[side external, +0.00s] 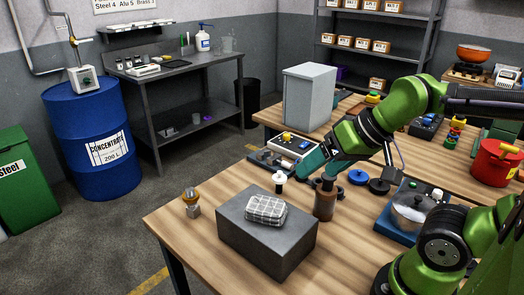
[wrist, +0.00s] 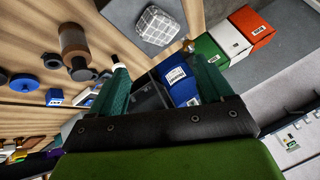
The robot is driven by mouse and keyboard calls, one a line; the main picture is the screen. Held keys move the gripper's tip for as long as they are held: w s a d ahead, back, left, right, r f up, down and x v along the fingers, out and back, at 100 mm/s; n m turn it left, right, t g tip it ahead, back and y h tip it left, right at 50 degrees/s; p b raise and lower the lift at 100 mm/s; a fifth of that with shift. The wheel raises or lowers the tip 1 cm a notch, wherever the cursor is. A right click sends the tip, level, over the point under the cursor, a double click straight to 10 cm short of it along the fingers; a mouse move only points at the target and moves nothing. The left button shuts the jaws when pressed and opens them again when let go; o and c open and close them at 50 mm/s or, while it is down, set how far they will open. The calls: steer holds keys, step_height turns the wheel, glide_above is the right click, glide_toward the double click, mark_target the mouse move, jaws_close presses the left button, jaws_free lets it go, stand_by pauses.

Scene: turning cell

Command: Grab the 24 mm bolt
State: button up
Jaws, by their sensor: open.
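I cannot pick out the 24 mm bolt with certainty. A dark tray (side external: 258,166) with small metal pieces lies left of my gripper in the side view; the pieces are too small to size. A small grey part with a brass-coloured top (side external: 192,204) stands near the table's left edge. My gripper (side external: 312,172) hangs over the table behind the brown bottle (side external: 324,203), its teal fingers apart. In the wrist view the fingers (wrist: 160,65) are open with nothing held between them. The brown bottle (wrist: 75,42) shows left of them there.
A grey block (side external: 262,245) bearing a checked cloth-like bundle (side external: 266,209) stands at the table's front. A small white-topped item (side external: 279,180) is close left of my gripper. A pot (side external: 412,207) on a blue base stands right. Bare wood lies at the left front.

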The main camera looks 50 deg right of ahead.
steer(key=n+g+h, duration=0.2)
steer(key=n+g, duration=0.1)
glide_toward(192, 196)
steer(key=x, duration=1.2)
steer(key=shift+w+d, duration=0.15)
steer(key=shift+w, duration=0.05)
